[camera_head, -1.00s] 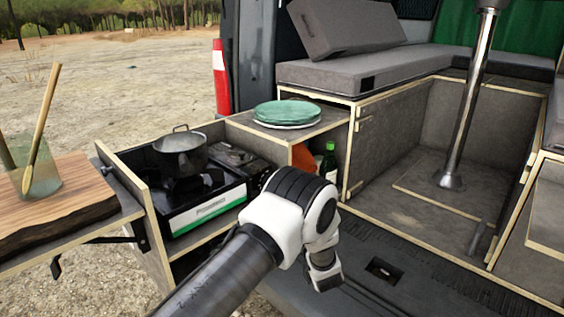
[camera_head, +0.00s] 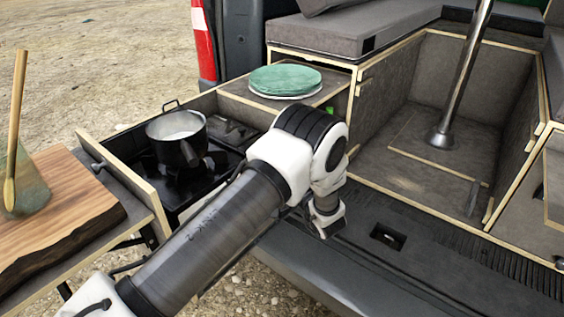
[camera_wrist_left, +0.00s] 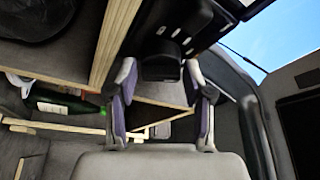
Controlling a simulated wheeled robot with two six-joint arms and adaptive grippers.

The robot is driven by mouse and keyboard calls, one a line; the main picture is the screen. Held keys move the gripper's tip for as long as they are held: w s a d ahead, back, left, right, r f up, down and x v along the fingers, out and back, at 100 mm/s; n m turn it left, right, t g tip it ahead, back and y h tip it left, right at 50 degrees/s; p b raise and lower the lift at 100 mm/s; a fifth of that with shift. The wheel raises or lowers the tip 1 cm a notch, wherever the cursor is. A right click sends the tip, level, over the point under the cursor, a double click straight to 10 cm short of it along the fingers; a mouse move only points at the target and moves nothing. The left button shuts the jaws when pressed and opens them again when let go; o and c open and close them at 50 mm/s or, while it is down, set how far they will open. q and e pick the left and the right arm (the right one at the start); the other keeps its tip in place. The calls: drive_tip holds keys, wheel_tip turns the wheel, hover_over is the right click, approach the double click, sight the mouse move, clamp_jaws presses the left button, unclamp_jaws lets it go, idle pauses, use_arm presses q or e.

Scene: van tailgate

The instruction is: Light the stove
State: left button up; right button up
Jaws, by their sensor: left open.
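The black stove (camera_head: 222,168) sits in the pulled-out wooden unit in the head view, partly hidden behind my left arm. A metal pot (camera_head: 178,140) with handles stands on its left part. My left arm crosses in front of the stove, and its gripper is not clearly visible there. In the left wrist view my left gripper (camera_wrist_left: 160,98) is open, with two purple-lined fingers apart and nothing between them. The stove's knob is not visible in the head view. My right gripper is in neither view.
Green plates (camera_head: 285,80) lie on the cabinet right of the stove. A wooden board (camera_head: 75,205) with a glass and wooden spoon (camera_head: 20,125) is at left. A metal post (camera_head: 462,80) stands in the van. A green bottle (camera_wrist_left: 72,106) shows in the left wrist view.

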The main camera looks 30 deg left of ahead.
use_arm(q)
drive_tip(key=shift+d, duration=0.1)
drive_tip(key=c, duration=0.9)
drive_tip(key=shift+o, duration=0.2)
drive_tip(key=shift+w+n+g+y+b, duration=0.1)
drive_tip(key=shift+n+g+y+b, duration=0.45)
drive_tip(key=shift+n+g+b, duration=2.2)
drive_tip(key=shift+w+n+g+y+b, duration=0.1)
drive_tip(key=shift+n+g+y+b, duration=0.7)
drive_tip(key=shift+n+b, duration=3.7)
drive_tip(key=shift+n+g+y+b, duration=0.35)
drive_tip(key=shift+n+g+b, duration=1.45)
drive_tip(key=shift+n, duration=3.85)
drive_tip(key=shift+g+p, duration=0.25)
drive_tip(key=shift+p, duration=0.05)
